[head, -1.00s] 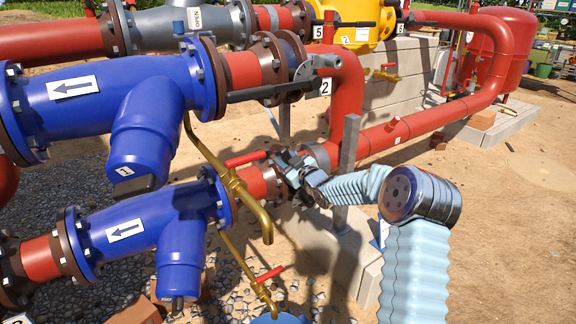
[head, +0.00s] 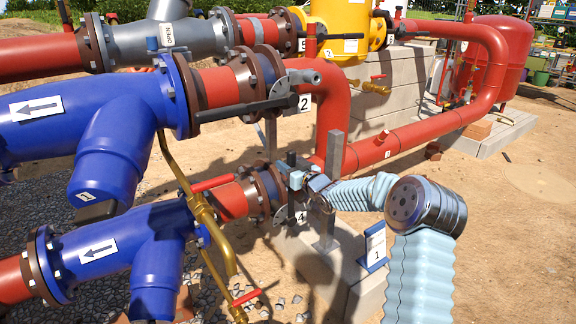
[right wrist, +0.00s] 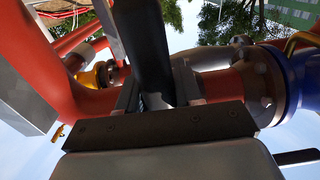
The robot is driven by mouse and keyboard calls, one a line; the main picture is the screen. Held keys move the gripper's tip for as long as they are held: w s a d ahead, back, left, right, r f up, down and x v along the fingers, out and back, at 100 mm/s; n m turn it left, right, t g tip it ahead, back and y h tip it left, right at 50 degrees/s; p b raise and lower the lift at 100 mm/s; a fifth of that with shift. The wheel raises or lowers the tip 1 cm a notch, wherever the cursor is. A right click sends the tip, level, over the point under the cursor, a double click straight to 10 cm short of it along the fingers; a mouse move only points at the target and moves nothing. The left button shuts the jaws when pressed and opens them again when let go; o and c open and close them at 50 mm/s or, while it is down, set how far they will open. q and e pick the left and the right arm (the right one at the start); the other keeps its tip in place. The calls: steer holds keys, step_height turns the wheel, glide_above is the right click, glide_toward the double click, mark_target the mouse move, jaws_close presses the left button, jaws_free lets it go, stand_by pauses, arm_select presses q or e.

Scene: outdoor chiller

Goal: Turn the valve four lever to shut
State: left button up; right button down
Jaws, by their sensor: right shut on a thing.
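Valve four sits on the lower red pipe, with its number 4 plate (head: 299,216) in the head view. Its dark lever (head: 291,205) stands roughly upright in the picture, across the pipe line, partly hidden by my gripper. My right gripper (head: 293,182) is at this lever, its arm coming in from the right. In the right wrist view the black lever (right wrist: 143,45) runs between the two fingers of my right gripper (right wrist: 160,95), which is shut on it. My left gripper is not in view.
Valve two's black lever (head: 245,108) lies along the upper pipe above. Blue strainers (head: 110,245) and a brass pipe with red handles (head: 200,208) are at left. A grey post (head: 331,185) stands close behind my wrist. A number 1 sign (head: 375,244) stands on the concrete blocks.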

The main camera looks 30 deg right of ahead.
steer(key=shift+d, duration=0.25)
steer(key=c, duration=0.8)
jaws_free()
steer(key=shift+c, duration=0.2)
steer(key=shift+s, duration=0.4)
steer(key=s+d+b, duration=0.1)
steer(key=s+b, duration=0.1)
steer(key=s, duration=1.1)
